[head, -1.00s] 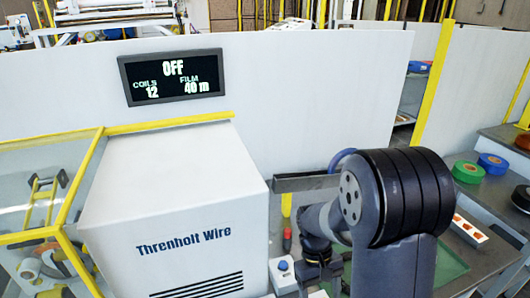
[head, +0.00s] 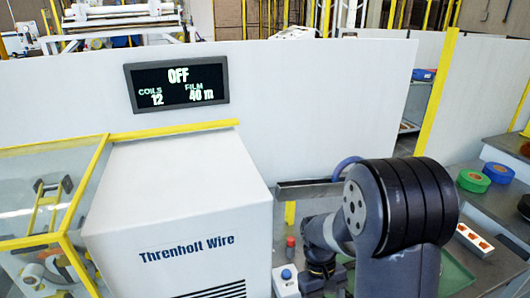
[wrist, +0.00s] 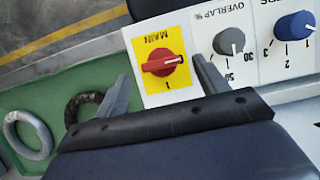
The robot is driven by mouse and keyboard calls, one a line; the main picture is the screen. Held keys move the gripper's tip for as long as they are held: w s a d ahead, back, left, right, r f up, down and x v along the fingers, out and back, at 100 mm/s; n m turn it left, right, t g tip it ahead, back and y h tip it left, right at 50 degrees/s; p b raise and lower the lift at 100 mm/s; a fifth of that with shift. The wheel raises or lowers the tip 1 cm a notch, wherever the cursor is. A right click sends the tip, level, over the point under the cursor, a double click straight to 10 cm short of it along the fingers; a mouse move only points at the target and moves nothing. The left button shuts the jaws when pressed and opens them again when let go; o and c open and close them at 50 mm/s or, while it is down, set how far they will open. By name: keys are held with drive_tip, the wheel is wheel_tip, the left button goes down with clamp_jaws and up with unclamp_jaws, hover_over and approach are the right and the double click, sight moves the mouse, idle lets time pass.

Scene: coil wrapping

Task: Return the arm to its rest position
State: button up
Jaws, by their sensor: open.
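My gripper (wrist: 160,88) is open and empty in the wrist view. Its two fingers stand apart in front of a white control panel (wrist: 205,30). The red MAIN switch (wrist: 162,63) on its yellow plate shows between the fingers; I cannot tell how far off it is. In the head view my dark arm stands at the right, and its gripper is hidden behind the arm links.
A white Threnholt Wire machine (head: 175,220) stands left, with a display (head: 177,82) reading OFF, 12 coils, 40 m film. A green coil (head: 473,181) and a blue coil (head: 499,173) lie right. The wrist view shows a grey ring (wrist: 28,133) on green.

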drive_tip(key=v, duration=0.8)
drive_tip(key=x, duration=1)
drive_tip(key=shift+s+f, duration=0.25)
drive_tip(key=shift+f, duration=0.05)
drive_tip(key=m+y, duration=0.1)
drive_tip(key=m, duration=0.1)
drive_tip(key=m+y+p, duration=0.1)
drive_tip(key=m, duration=0.2)
drive_tip(key=shift+d, duration=0.25)
drive_tip(key=m, duration=0.2)
drive_tip(key=m+y, duration=0.1)
drive_tip(key=m, duration=0.1)
drive_tip(key=shift+d+m+y, duration=0.1)
drive_tip(key=shift+m+y, duration=0.2)
drive_tip(key=m+t+y, duration=0.1)
drive_tip(key=m, duration=0.3)
drive_tip(key=shift+d+p, duration=0.1)
drive_tip(key=shift+p, duration=0.3)
drive_tip(key=m+t, duration=0.1)
drive_tip(key=m, duration=0.1)
drive_tip(key=m+y, duration=0.1)
drive_tip(key=m, duration=0.1)
drive_tip(key=shift+s+t, duration=0.2)
drive_tip(key=shift+t, duration=0.2)
drive_tip(key=shift+w+d+r+m, duration=0.1)
drive_tip(key=shift+w+r+m, duration=0.1)
drive_tip(key=shift+m, duration=0.2)
drive_tip(key=shift+d+r, duration=0.2)
drive_tip(key=shift+r, duration=0.3)
